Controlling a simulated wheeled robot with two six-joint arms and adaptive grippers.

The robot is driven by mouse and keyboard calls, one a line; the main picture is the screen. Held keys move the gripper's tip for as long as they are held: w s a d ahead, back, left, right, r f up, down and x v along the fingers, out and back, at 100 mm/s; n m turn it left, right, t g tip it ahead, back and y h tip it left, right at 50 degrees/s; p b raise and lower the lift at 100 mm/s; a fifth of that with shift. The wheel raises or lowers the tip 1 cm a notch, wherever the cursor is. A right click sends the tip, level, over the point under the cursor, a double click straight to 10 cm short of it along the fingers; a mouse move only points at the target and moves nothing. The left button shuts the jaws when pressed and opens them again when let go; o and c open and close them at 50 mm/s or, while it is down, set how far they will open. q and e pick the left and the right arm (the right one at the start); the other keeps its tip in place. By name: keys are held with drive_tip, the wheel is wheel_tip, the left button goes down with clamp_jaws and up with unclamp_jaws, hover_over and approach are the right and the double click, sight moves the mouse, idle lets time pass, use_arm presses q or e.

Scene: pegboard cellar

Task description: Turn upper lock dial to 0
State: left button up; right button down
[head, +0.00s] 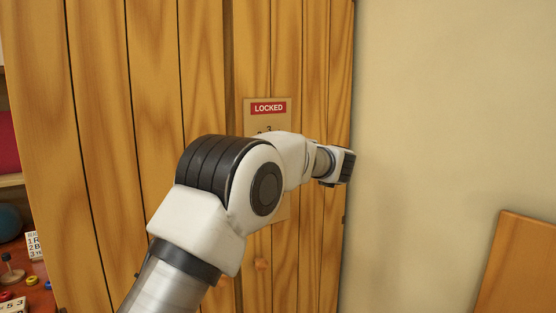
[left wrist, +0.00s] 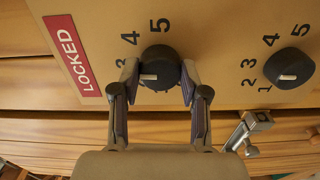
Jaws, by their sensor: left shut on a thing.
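The upper lock dial (left wrist: 160,66) is a round black knob with a short white mark, on a tan panel (left wrist: 220,35), beside the red LOCKED label (left wrist: 62,50). My left gripper (left wrist: 158,78) has a finger on either side of this dial and is shut on it. The white mark points to the left in the wrist view; a 4 and a 5 show around the dial, and other digits are partly covered by the finger. In the head view my left arm covers both dials; the LOCKED label (head: 268,108) shows above it. My right gripper is out of view.
A second black dial (left wrist: 290,68) with digits sits on the same panel. A silver bolt (left wrist: 252,126) is close to the right finger in the wrist view. The wooden cabinet front (head: 100,140) fills the left; a bare wall (head: 450,110) is on the right.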

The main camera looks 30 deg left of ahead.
use_arm(q)
drive_tip(key=shift+s+a+r+n+b, duration=0.15)
drive_tip(key=shift+n+b, duration=3.7)
drive_tip(key=shift+n, duration=3)
drive_tip(key=shift+s+d+r+n+b, duration=0.1)
drive_tip(key=shift+n+b, duration=3.7)
drive_tip(key=shift+n, duration=3.05)
drive_tip(key=o, duration=1.1)
drive_tip(key=shift+w, duration=0.1)
drive_tip(key=shift+c, duration=0.2)
drive_tip(key=shift+o, duration=0.4)
drive_tip(key=shift+a+f, duration=0.1)
drive_tip(key=shift+f, duration=0.05)
